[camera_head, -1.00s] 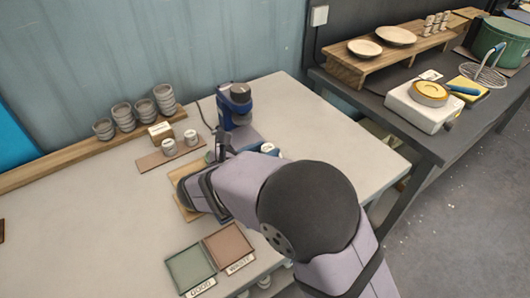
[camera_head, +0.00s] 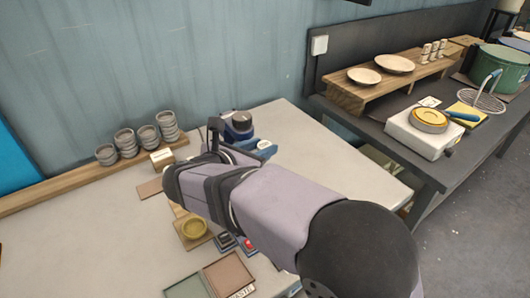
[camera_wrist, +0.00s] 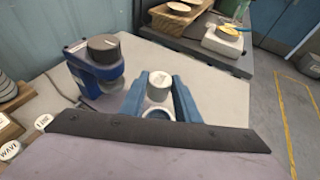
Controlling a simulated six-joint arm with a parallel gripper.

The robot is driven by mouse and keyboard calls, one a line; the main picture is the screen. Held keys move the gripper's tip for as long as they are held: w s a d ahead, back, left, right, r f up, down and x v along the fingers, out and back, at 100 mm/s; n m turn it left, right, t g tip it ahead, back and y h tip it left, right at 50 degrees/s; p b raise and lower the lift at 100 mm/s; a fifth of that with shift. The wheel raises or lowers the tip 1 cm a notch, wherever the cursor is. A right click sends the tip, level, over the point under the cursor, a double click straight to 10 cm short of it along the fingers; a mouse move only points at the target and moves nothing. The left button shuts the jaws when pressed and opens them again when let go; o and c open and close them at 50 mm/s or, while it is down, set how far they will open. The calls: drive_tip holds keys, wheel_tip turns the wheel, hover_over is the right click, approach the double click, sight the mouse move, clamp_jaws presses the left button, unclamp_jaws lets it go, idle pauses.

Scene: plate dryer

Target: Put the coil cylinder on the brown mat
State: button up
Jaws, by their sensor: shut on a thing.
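My gripper (camera_wrist: 158,108) has blue fingers, closed on the sides of a pale grey cylinder (camera_wrist: 160,82). Its white top carries a small mark too fine to read; I take it for the coil cylinder. In the head view the cylinder (camera_head: 264,144) shows beside the blue fingers, right of the blue machine. The brown mat (camera_head: 150,187) lies in front of the wall shelf, mostly hidden behind my arm. In the wrist view, two white-topped cylinders stand at the lower left: one reads WAVE (camera_wrist: 10,150), the other (camera_wrist: 43,122) apparently LINE.
A blue machine (camera_wrist: 95,68) with a dark round top stands close left of the held cylinder. Stacked grey bowls (camera_head: 148,137) line the shelf. A yellow dish (camera_head: 194,228), small buttons (camera_head: 225,242) and green and brown trays (camera_head: 229,274) lie nearer. The table's right part is clear.

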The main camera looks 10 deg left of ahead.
drive_tip(key=w+a+n+g+y+p, duration=0.25)
drive_tip(key=a+n+y, duration=0.5)
drive_tip(key=a, duration=0.75)
drive_tip(key=w+a+n+g+y+p, duration=0.25)
drive_tip(key=a+n+y, duration=0.5)
drive_tip(key=a, duration=0.75)
drive_tip(key=s+a+f+n+g+y+p, duration=0.1)
drive_tip(key=s+f+n+g, duration=0.3)
drive_tip(key=s+n+g, duration=0.5)
drive_tip(key=shift+f+n+g+y+p, duration=0.4)
drive_tip(key=shift+n+g+y, duration=0.1)
drive_tip(key=shift+g+y, duration=0.5)
drive_tip(key=shift+s+f, duration=0.1)
drive_tip(key=shift+f, duration=0.05)
drive_tip(key=shift+f+b, duration=0.85)
drive_tip(key=shift+f, duration=2.45)
